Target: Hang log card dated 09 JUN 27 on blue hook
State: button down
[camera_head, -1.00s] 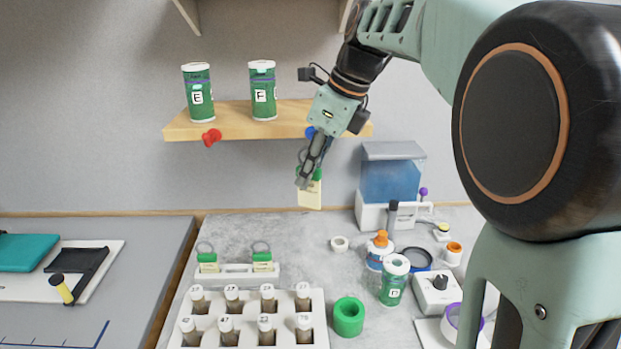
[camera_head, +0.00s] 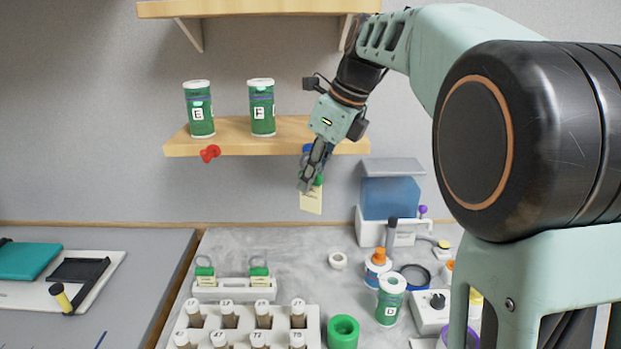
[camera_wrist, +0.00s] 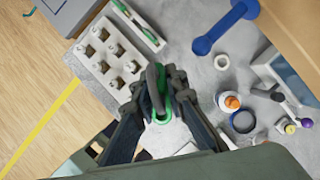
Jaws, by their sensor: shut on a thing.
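My gripper (camera_head: 305,184) is shut on a pale yellow log card (camera_head: 312,201) with a green top, held in the air just below the shelf. In the wrist view my gripper (camera_wrist: 158,104) is closed around a grey ring with green at it. The card's date is not readable. The blue hook (camera_head: 307,148) sits on the shelf front, just above and partly hidden behind my gripper. It also shows as a blue peg in the wrist view (camera_wrist: 221,28). The card is below the hook and apart from it.
A red hook (camera_head: 210,153) is further left on the wooden shelf (camera_head: 235,143), with two green jars above. Two similar cards stand in a white holder (camera_head: 234,293) behind a vial rack (camera_head: 312,332). A blue-windowed device (camera_head: 390,197) stands to the right below.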

jog(key=shift+w+r+p, duration=0.15)
jog(key=shift+w+p, duration=0.6)
jog(key=shift+w, duration=0.75)
jog(key=shift+w+r+p, duration=0.1)
jog(key=shift+w+p, duration=0.6)
jog(key=shift+w, duration=0.75)
jog(key=shift+w+f, duration=0.5)
jog(key=shift+w+a+f+p, duration=0.1)
jog(key=shift+w+f+p, duration=0.15)
jog(key=shift+f, duration=0.2)
jog(key=shift+w+f+p, duration=0.15)
jog(key=shift+f+p, duration=0.05)
jog(key=shift+f, duration=0.25)
